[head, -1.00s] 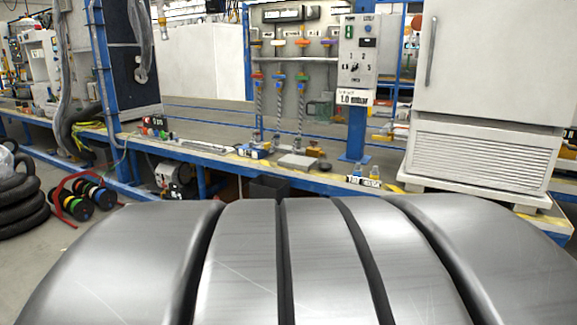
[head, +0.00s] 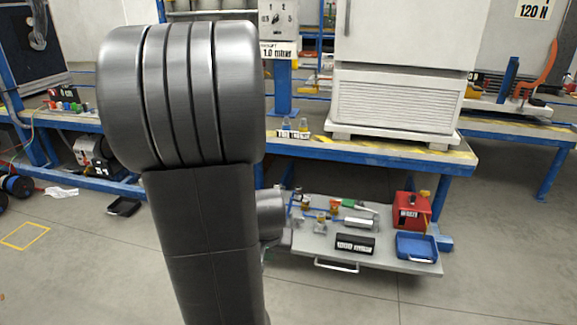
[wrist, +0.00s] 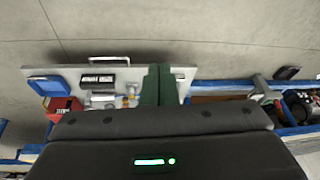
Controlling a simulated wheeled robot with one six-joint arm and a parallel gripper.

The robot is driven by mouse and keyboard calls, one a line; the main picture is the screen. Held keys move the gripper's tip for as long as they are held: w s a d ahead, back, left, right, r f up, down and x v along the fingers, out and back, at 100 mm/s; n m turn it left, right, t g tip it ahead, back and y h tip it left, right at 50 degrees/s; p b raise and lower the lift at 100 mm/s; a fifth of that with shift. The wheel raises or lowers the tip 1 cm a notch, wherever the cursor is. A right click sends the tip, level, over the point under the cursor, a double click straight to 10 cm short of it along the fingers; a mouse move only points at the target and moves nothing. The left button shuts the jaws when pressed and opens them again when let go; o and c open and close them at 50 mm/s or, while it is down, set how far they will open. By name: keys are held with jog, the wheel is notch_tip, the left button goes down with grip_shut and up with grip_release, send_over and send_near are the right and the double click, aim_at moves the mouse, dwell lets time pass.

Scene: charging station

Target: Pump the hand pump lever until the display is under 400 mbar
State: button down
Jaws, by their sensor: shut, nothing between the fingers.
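A low grey board (head: 385,262) with a front handle stands below the bench in the head view. It bears a black display-like block (head: 355,244), whose white characters are too small to read, and small pump-like metal fittings (head: 320,222). I cannot tell which part is the hand pump lever. The board also shows upside down in the wrist view (wrist: 130,72). My gripper (wrist: 159,72) has dark green fingers shut with nothing between them. In the wrist view they overlap the board's picture near its edge; I cannot tell their height. In the head view my arm hides the board's left part.
A red box (head: 411,212) and a blue tray (head: 416,246) occupy the board's right side. The blue-framed bench (head: 400,152) with a white cabinet (head: 400,60) stands behind and above. Bare floor lies in front and to the right.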

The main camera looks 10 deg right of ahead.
jog(key=w+d+f+m+g+p, duration=0.3)
jog(key=w+d+f+m, duration=0.7)
jog(key=w+d+f, duration=0.4)
jog(key=d+f, duration=0.3)
jog(key=shift+w+f+h+p, duration=0.15)
jog(key=shift+f+h+p, duration=0.15)
jog(key=shift+f+p, duration=0.05)
jog(key=shift+d, duration=0.15)
